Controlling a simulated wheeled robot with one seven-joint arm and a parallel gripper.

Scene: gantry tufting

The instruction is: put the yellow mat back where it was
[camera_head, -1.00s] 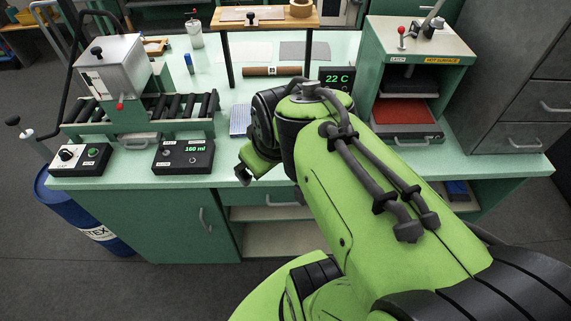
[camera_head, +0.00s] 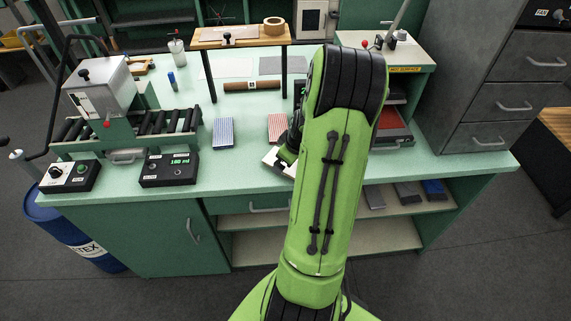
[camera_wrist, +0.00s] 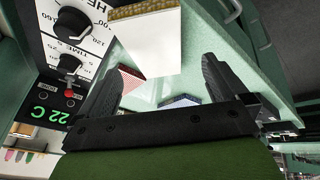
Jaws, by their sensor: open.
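My gripper (camera_wrist: 160,70) is open and empty in the wrist view, its two dark fingers spread apart over the green bench. A pale block-like piece with a yellow-brown textured strip (camera_wrist: 145,11) lies beyond the fingertips at the top; I cannot tell for sure that it is the yellow mat. In the head view a white piece (camera_head: 275,162) lies near the bench's front edge beside my gripper, partly hidden by my arm. No clearly yellow mat shows there. A blue-striped mat (camera_head: 223,133) and a red-striped mat (camera_head: 277,127) lie on the bench behind.
The control panel with dials (camera_wrist: 68,50) stands close to my gripper on the left in the wrist view. A press with a red tray (camera_head: 392,132) is at right, a roller unit (camera_head: 150,122) at left. Several small pieces lie on the lower shelf (camera_head: 405,192).

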